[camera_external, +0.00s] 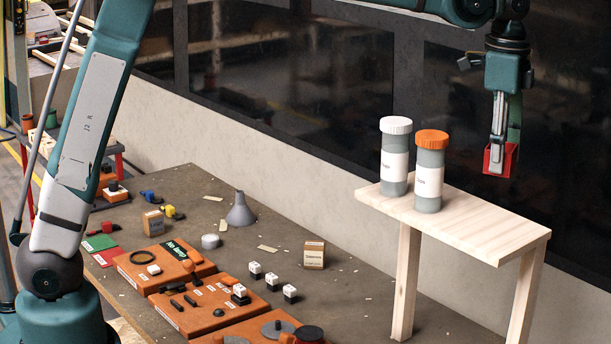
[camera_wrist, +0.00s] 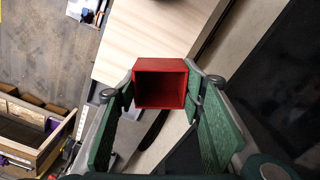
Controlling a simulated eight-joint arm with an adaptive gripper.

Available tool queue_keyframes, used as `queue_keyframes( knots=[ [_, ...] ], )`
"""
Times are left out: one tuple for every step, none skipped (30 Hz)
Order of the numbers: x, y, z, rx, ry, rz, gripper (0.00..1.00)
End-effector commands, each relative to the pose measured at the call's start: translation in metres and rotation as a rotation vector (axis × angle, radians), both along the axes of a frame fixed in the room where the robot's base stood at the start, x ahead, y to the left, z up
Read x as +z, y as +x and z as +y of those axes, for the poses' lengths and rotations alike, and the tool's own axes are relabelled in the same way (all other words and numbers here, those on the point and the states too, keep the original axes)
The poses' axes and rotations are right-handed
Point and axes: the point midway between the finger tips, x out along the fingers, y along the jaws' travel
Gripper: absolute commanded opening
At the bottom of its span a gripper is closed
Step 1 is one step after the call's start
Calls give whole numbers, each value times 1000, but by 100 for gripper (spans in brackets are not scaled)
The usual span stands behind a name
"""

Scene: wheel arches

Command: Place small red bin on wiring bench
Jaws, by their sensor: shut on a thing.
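The small red bin (camera_external: 511,163) is held in my gripper (camera_external: 497,148), above and beyond the back right part of a raised light wooden bench (camera_external: 490,227). Its fingers hide part of the bin in the external view. In the wrist view the bin (camera_wrist: 160,66) sits between the two green fingers (camera_wrist: 160,92), its open, empty side facing the camera. The pale bench top (camera_wrist: 135,35) shows past the bin, towards the upper left. I cannot tell for certain which surface is the wiring bench.
Two grey bottles, one with a white lid (camera_external: 395,157) and one with an orange lid (camera_external: 431,170), stand on the left of the raised bench. Its right half is clear. Below, a brown table (camera_external: 345,290) holds orange panels (camera_external: 205,300), a grey funnel (camera_external: 239,212) and small boxes.

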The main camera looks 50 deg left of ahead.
Motion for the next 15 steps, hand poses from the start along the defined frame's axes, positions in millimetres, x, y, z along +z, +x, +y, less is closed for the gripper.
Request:
queue_keyframes(
  knots=[
    [0, 0, 0, 0, 0, 0, 31],
    [1, 0, 0, 0, 0, 0, 31],
    [2, 0, 0, 0, 0, 0, 31],
    [3, 0, 0, 0, 0, 0, 31],
    [5, 0, 0, 0, 0, 0, 31],
    [7, 0, 0, 0, 0, 0, 31],
    [9, 0, 0, 0, 0, 0, 31],
    [12, 0, 0, 0, 0, 0, 31],
    [16, 0, 0, 0, 0, 0, 31],
    [20, 0, 0, 0, 0, 0, 31],
    [25, 0, 0, 0, 0, 0, 31],
    [30, 0, 0, 0, 0, 0, 31],
    [33, 0, 0, 0, 0, 0, 31],
    [37, 0, 0, 0, 0, 0, 31],
    [44, 0, 0, 0, 0, 0, 31]
  ],
)
